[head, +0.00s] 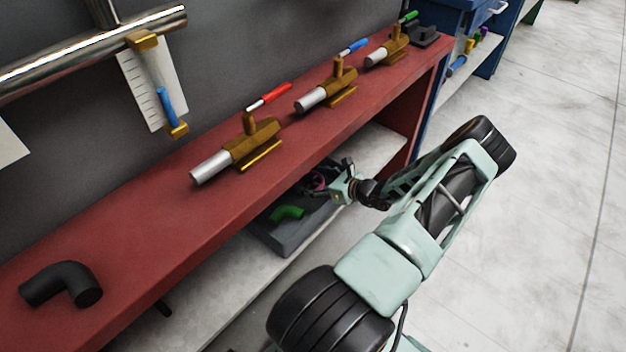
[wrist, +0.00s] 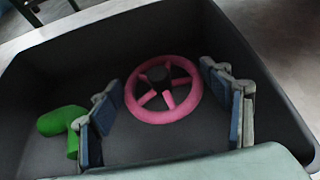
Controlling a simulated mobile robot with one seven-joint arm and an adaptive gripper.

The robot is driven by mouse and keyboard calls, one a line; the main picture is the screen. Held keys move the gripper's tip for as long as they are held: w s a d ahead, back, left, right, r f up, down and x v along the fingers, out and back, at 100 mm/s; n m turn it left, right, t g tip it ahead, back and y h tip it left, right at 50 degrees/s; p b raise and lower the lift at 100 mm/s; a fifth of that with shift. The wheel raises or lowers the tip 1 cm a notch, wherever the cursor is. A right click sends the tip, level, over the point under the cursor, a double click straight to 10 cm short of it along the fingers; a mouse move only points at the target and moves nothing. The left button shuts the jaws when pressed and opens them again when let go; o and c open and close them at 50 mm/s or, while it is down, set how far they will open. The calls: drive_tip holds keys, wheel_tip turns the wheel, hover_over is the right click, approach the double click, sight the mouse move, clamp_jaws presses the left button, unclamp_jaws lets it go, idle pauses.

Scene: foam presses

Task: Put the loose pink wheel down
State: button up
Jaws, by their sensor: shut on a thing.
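The pink wheel (wrist: 160,116) is a ring with spokes and a dark hub. In the head view a small part of the wheel (head: 318,181) shows beside my gripper (head: 328,183), at the back end of the bin (head: 282,242) on the lower shelf. My gripper and the red bench top partly hide it there.
A green bent pipe (wrist: 62,122) lies in the bin, left of my gripper; it also shows in the head view (head: 287,212). The red bench top (head: 150,220) overhangs the shelf and holds brass valves (head: 253,145) and a black elbow (head: 62,285). The pale floor (head: 560,200) at right is clear.

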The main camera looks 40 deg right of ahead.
drive_tip(key=shift+f, duration=0.25)
drive_tip(key=o, duration=1.3)
drive_tip(key=shift+s+f, duration=0.1)
drive_tip(key=shift+f, duration=0.05)
drive_tip(key=shift+r, duration=0.45)
drive_tip(key=p+v, duration=0.4)
drive_tip(key=v, duration=0.8)
drive_tip(key=shift+r, duration=0.3)
drive_tip(key=shift+a, duration=0.1)
